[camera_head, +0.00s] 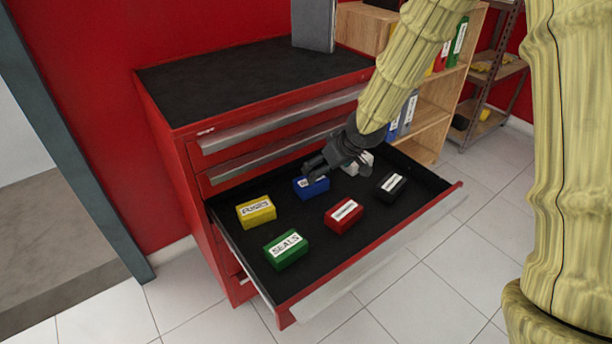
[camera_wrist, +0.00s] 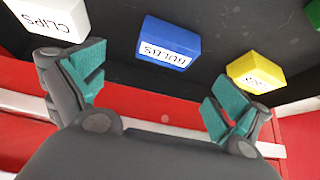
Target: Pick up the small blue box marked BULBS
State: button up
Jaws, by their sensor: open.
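The small blue box (camera_head: 314,189) lies in the open drawer, towards its back, partly hidden by my gripper in the head view. In the wrist view the blue box (camera_wrist: 168,44) shows its white BULBS label upside down, ahead of and between my fingers. My gripper (camera_head: 310,170) is above the drawer by the blue box. In the wrist view my gripper (camera_wrist: 160,88) has its two teal-padded fingers wide apart with nothing between them. The blue box looks apart from both fingers.
The red cabinet's open drawer (camera_head: 237,237) also holds a yellow box (camera_head: 256,211), a green SEALS box (camera_head: 286,249), a red box (camera_head: 344,216), a black box (camera_head: 391,186) and a white CLIPS box (camera_wrist: 50,18). Closed drawers (camera_head: 280,120) rise behind. Shelves (camera_head: 436,95) stand right.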

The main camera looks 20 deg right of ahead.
aim_at(318, 185)
jog(key=x, duration=0.5)
jog(key=shift+a+f+b, duration=0.1)
jog(key=shift+a+b, duration=0.2)
jog(key=shift+b, duration=0.05)
jog(key=shift+s, duration=0.2)
jog(key=b+x, duration=0.1)
jog(key=x, duration=0.4)
jog(key=shift+a, duration=0.15)
jog(key=c, duration=0.9)
